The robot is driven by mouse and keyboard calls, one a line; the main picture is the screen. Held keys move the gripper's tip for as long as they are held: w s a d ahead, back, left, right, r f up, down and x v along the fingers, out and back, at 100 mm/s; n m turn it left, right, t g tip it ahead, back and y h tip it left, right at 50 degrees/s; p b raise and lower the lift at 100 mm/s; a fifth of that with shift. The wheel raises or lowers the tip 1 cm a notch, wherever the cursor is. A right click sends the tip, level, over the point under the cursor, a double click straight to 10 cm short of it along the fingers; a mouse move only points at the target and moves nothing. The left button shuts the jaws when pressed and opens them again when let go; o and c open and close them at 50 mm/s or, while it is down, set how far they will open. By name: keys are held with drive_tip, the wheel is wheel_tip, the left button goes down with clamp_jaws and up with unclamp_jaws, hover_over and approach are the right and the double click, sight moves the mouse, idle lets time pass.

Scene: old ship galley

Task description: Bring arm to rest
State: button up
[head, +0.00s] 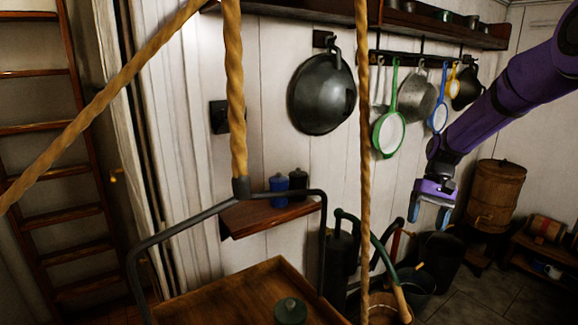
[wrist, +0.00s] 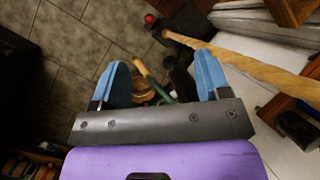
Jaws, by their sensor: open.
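My gripper (head: 428,214) hangs at the end of my purple arm at the right of the head view, pointing down. In the wrist view its two blue fingertips (wrist: 160,80) are spread wide apart with nothing held between them. The gripper hangs in front of the white plank wall, above and in front of dark buckets. It appears clear of the hanging pans.
A thick rope (head: 364,150) hangs left of my gripper. A wooden tray (head: 225,295) in a metal frame hangs below, holding a small green lidded item (head: 290,311). Pans, including a green-rimmed one (head: 389,133), hang on the wall. A wooden barrel (head: 495,190) stands right.

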drive_tip(key=s+a+r+t+h, duration=0.1)
drive_tip(key=s+a+r+t, duration=0.1)
drive_tip(key=s+r, duration=0.55)
drive_tip(key=s+a+r+t+h, duration=0.2)
drive_tip(key=s+r, duration=0.5)
drive_tip(key=r, duration=0.1)
drive_tip(key=s+r+n+t, duration=0.1)
drive_tip(key=s+t, duration=0.4)
drive_tip(key=s, duration=1.3)
drive_tip(key=shift+a+r, duration=0.3)
drive_tip(key=shift+r, duration=0.35)
